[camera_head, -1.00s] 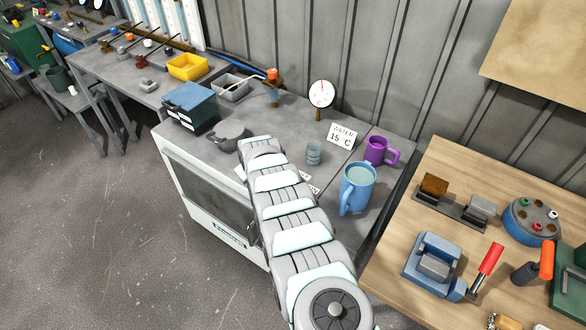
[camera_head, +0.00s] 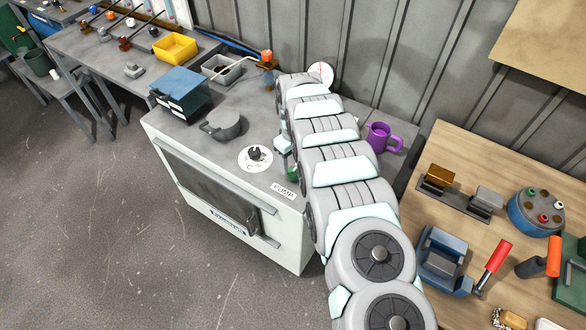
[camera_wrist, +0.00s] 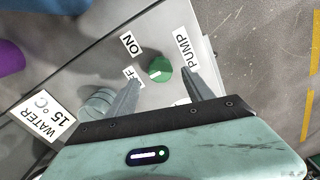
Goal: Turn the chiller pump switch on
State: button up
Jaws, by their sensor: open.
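The pump switch is a round green knob (camera_wrist: 159,69) on the chiller's grey top. A pale mark shows on its side towards the OFF label (camera_wrist: 133,76); the ON label (camera_wrist: 131,44) is further up. A PUMP label (camera_wrist: 185,48) lies to its right. My gripper (camera_wrist: 162,78) is open, with one finger on either side of the knob in the wrist view; I cannot tell whether they touch it. In the head view the knob (camera_head: 292,172) is partly hidden by my arm, near the PUMP label (camera_head: 283,191).
A black-and-white dial (camera_head: 255,154) and a grey lidded piece (camera_head: 223,125) are on the chiller top. A purple mug (camera_head: 381,138) stands at the right.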

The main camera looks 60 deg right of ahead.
aim_at(293, 171)
jog(key=shift+f+b, duration=0.45)
jog(key=shift+f, duration=1.75)
jog(key=shift+c, duration=0.3)
grip_shut()
